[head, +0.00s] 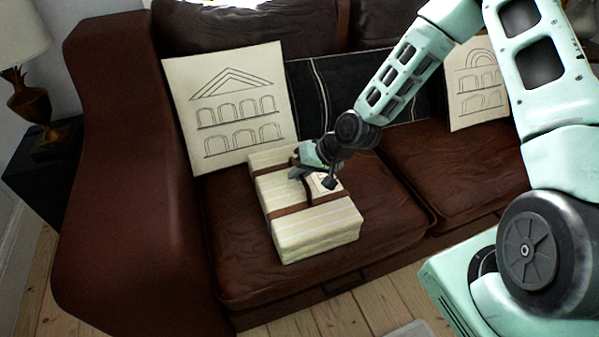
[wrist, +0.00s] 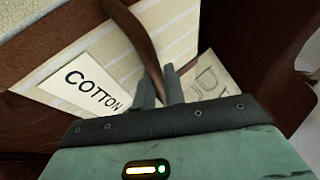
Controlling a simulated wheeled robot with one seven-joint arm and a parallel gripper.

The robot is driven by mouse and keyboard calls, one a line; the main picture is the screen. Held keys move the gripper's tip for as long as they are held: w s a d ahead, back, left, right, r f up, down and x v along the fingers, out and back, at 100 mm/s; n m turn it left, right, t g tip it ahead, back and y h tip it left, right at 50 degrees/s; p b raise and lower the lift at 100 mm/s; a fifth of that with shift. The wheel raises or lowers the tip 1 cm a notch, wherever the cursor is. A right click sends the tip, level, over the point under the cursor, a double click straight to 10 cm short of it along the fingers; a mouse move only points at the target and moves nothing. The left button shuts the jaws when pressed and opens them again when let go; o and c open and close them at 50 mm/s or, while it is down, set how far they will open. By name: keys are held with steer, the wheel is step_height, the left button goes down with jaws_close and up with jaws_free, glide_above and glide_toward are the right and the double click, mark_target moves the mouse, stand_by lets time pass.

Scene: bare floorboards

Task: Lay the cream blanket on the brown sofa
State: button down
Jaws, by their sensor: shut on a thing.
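The cream blanket (head: 315,222) is a folded, striped bundle with brown straps. It is on the left seat cushion of the brown sofa (head: 245,262), in front of a cream pillow. My gripper (head: 312,178) is at the top of the bundle and shut on its strap. In the wrist view, the fingers (wrist: 160,88) close on the brown strap (wrist: 138,40), beside a white label (wrist: 85,85) reading "COTTON". The blanket (wrist: 70,40) fills the upper left there. Its underside is hidden, so I cannot tell if its full weight rests on the cushion.
Cream pillows with arch drawings lean on the backrest at left (head: 230,105) and right (head: 475,85), with a dark pillow (head: 395,95) between them. The high sofa arm (head: 125,180) stands at left. A lamp (head: 25,85) is on a dark side table. The right seat cushion is largely clear.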

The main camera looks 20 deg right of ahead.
steer(key=c, duration=1.5)
jaws_free()
steer(key=p+v, duration=0.4)
steer(key=v, duration=0.8)
steer(key=s+a+r+n+g+h, duration=0.1)
steer(key=s+a+r+n, duration=0.2)
steer(key=s, duration=0.5)
steer(key=s+a+r+n+g+h, duration=0.2)
steer(key=s+a+r+n, duration=0.1)
steer(key=s+a+r, duration=0.2)
steer(key=s+a+r+n+g+h, duration=0.1)
steer(key=s+a+r+n+h, duration=0.1)
steer(key=s+r, duration=0.6)
steer(key=shift+s+a+n+g, duration=0.25)
steer(key=shift+s+a, duration=0.25)
steer(key=shift+s, duration=0.25)
steer(key=shift+s+a+n+g, duration=0.15)
steer(key=shift+s+a+n, duration=0.1)
steer(key=shift+s+a, duration=0.4)
steer(key=shift+d, duration=0.15)
